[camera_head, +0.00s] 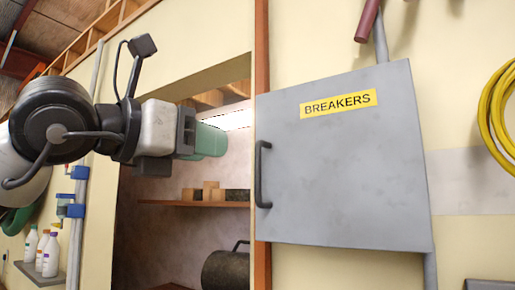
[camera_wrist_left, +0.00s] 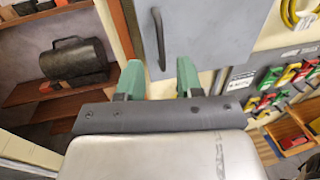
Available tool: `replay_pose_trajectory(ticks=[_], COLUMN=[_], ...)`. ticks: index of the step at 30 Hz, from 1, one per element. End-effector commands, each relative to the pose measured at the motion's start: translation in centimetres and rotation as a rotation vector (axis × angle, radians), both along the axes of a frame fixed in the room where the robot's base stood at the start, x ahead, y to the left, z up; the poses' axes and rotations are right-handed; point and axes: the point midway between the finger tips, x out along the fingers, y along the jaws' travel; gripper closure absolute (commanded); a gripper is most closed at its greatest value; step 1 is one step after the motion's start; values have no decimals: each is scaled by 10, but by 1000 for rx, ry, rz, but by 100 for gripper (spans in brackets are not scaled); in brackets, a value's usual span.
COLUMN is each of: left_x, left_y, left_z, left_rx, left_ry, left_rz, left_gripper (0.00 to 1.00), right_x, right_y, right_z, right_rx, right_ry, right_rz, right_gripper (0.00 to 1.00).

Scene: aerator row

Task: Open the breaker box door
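The breaker box door (camera_head: 345,185) is a grey panel with a yellow "BREAKERS" label (camera_head: 338,103). It looks closed. Its dark vertical bar handle (camera_head: 262,175) is on the left edge. My left gripper (camera_head: 212,141) comes in from the left, with green fingers to the left of the handle and a little higher in the picture. In the left wrist view the two green fingers (camera_wrist_left: 159,72) are apart with nothing between them. The handle (camera_wrist_left: 160,38) shows just beyond the gap, and the door (camera_wrist_left: 215,30) is behind it. My right gripper is not in view.
An open shelf recess (camera_head: 190,205) with a dark cylinder (camera_head: 226,270) is left of the box. A yellow hose (camera_head: 493,108) hangs at right. White bottles (camera_head: 45,252) stand at lower left. In the wrist view, coloured tools (camera_wrist_left: 285,85) hang at right.

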Motion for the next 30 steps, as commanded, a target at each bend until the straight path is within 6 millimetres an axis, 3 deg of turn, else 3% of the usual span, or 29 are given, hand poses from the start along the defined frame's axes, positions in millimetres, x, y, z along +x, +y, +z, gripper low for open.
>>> replay_pose_trajectory(ticks=[16,30], left_x=[64,73], left_y=[-65,-74], left_z=[3,0], left_rx=[0,-2], left_ry=[4,2], left_rz=[-5,-4], left_gripper=[64,65], right_x=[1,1], right_y=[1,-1], right_z=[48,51], right_rx=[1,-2], right_ry=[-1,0], right_rz=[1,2], right_gripper=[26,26])
